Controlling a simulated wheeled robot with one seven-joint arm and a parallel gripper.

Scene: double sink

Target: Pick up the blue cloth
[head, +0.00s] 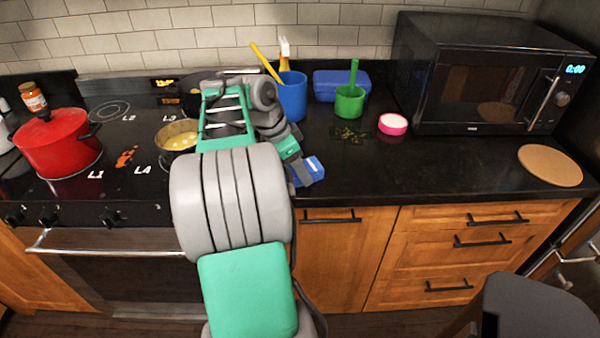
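The blue cloth (314,166) lies as a small folded patch at the front edge of the black counter, just right of my arm. My gripper (303,174) is right at the cloth, with its grey end overlapping the cloth's left and lower side. The arm hides part of the cloth and the counter left of it. I cannot tell whether the fingers are apart or closed on the cloth.
Behind the gripper stand a blue cup (292,98) with utensils, a green cup (350,102), a blue box (338,82) and a pink dish (393,124). A red pot (58,145) and pan (178,138) are on the stove.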

